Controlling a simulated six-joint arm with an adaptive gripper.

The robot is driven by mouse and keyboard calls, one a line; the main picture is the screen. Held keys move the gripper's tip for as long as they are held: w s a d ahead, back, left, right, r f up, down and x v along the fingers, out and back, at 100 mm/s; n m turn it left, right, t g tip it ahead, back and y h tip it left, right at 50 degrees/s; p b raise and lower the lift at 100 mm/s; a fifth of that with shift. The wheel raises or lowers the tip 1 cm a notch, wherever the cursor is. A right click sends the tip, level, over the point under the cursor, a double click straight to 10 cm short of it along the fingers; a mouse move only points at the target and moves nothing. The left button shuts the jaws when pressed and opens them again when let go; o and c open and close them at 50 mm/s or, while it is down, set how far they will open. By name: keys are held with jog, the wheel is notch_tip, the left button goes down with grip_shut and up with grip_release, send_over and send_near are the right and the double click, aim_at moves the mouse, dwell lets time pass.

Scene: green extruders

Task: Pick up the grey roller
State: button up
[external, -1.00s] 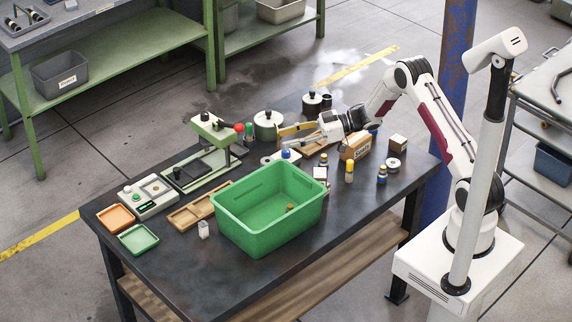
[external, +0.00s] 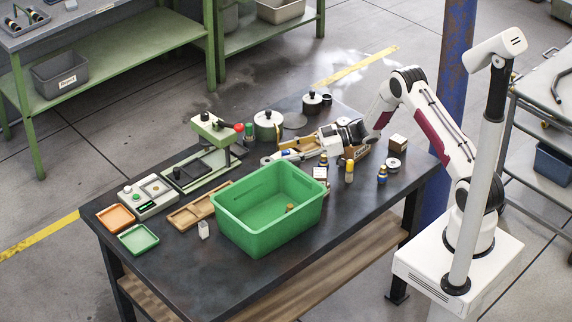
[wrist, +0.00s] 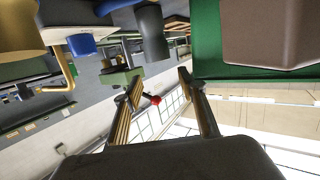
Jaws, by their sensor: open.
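My gripper (wrist: 160,76) is open and empty in the wrist view, its two fingers spread apart. A dark grey cylinder (wrist: 152,32), which may be the grey roller, shows just beyond and above the fingertips, apart from them. A blue-topped piece (wrist: 82,44) is to its left. In the external view my gripper (external: 289,154) is low over the far side of the table, pointing left, behind the green bin (external: 233,232). I cannot pick out the grey roller with certainty in the external view; the arm and nearby parts crowd that spot.
A green press (external: 212,128) with a red knob stands left of my gripper. A lidded pot (external: 267,124) stands behind it. Small coloured bottles, including a yellow one (external: 349,172), and a boxed block (external: 398,143) stand right.

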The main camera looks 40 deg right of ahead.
aim_at(268, 161)
notch_tip(268, 161, down, 3)
jog(key=shift+r, duration=0.2)
jog(key=shift+w+a, duration=0.35)
jog(key=shift+a, duration=0.15)
jog(key=shift+a, duration=0.1)
jog(key=shift+x, duration=3.1)
jog(key=c, duration=1)
